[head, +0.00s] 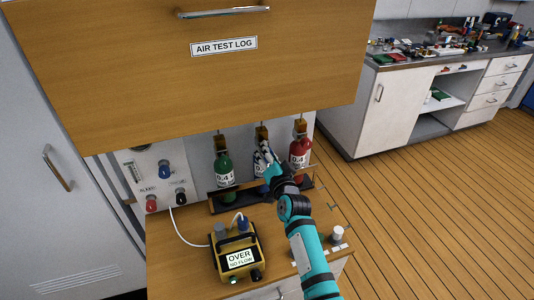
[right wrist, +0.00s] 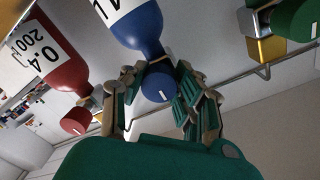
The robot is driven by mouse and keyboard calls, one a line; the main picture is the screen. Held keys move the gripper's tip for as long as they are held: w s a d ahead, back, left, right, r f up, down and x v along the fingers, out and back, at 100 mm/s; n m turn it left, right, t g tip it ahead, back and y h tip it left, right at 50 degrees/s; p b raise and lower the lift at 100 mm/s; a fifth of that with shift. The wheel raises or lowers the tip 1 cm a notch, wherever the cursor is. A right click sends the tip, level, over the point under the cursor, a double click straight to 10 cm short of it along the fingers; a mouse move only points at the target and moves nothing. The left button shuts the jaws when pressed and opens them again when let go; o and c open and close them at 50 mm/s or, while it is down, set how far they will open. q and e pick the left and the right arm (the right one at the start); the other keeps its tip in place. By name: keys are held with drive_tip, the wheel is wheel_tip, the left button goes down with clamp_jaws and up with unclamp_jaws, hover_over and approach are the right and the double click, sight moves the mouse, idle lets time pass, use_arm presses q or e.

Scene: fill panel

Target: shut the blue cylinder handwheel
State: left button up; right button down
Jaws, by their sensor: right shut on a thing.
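The blue cylinder (right wrist: 137,24) stands between the red and green ones; in the head view my right gripper mostly hides it. Its round blue handwheel (right wrist: 158,87) with a white mark shows in the right wrist view. My right gripper (right wrist: 156,80) has its fingers on both sides of this handwheel and is shut on it. In the head view my right gripper (head: 266,160) reaches the middle cylinder from the front right. My left gripper is in neither view.
A green cylinder (head: 224,167) and a red cylinder (head: 300,153) stand close on either side in a dark rack (head: 226,205). The "AIR TEST LOG" wooden panel (head: 170,90) overhangs them. A yellow meter (head: 219,262) reading "OVER NO FLOW" stands in front, with a white hose.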

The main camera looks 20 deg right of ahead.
drive_tip(key=shift+f, duration=0.2)
drive_tip(key=c, duration=1)
unclamp_jaws()
drive_tip(key=shift+o, duration=0.3)
drive_tip(key=shift+r, duration=0.1)
drive_tip(key=s, duration=1.2)
drive_tip(key=shift+r, duration=0.15)
